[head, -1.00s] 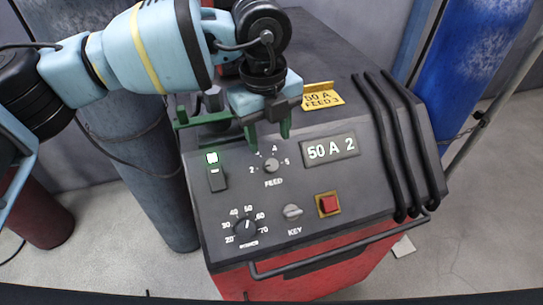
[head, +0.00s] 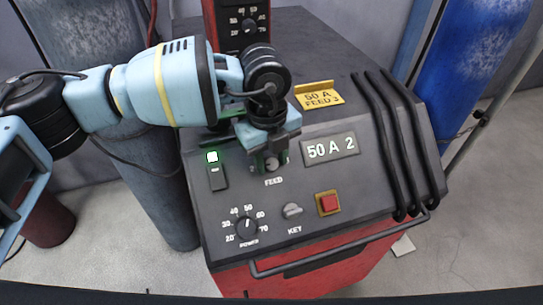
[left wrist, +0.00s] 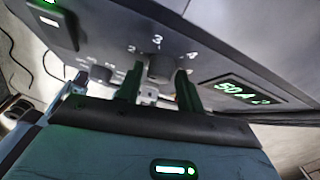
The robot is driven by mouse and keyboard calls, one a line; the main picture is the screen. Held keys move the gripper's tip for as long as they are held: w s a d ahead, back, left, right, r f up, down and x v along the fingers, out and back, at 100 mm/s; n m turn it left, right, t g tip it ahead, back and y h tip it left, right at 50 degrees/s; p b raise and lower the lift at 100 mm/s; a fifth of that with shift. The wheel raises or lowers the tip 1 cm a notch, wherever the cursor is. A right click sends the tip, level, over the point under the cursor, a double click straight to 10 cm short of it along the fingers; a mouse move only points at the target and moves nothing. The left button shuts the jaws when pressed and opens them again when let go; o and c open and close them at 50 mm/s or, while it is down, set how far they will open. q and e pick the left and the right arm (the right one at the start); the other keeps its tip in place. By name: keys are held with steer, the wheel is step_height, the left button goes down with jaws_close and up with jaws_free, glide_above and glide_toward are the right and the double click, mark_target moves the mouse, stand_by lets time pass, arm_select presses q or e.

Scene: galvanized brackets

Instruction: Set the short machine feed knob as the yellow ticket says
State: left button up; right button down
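The short machine has a sloping dark front panel (head: 345,190) and a red lower body. Its feed knob (head: 271,164) is partly hidden by my left gripper (head: 271,158), whose fingers point down at it. In the left wrist view the feed knob (left wrist: 160,68) sits between the two green fingers of the left gripper (left wrist: 159,75), with a small gap on each side; the gripper is open. The yellow ticket (head: 320,97) on top reads "50 A FEED 3". The display (head: 331,149) reads "50 A 2". My right gripper is not in view.
A power knob (head: 246,228), a key knob (head: 292,211), a red switch (head: 328,203) and a lit rocker switch (head: 217,175) share the panel. A taller red machine (head: 243,25) stands behind. Gas cylinders (head: 480,65) flank the machine. Black bars (head: 385,150) run along its right side.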

arm_select(q)
steer(key=c, duration=0.6)
steer(key=shift+m, duration=0.3)
steer(key=m+y, duration=0.2)
steer(key=m, duration=0.1)
steer(key=m+y, duration=0.1)
steer(key=shift+d+g+y, duration=0.35)
steer(key=shift+g+y, duration=0.05)
steer(key=m+y, duration=0.1)
steer(key=m, duration=0.1)
steer(key=m+y, duration=0.2)
steer(key=shift+d+f+m+t, duration=0.2)
steer(key=shift+m+t, duration=0.2)
steer(key=o, duration=1)
steer(key=shift+c, duration=0.2)
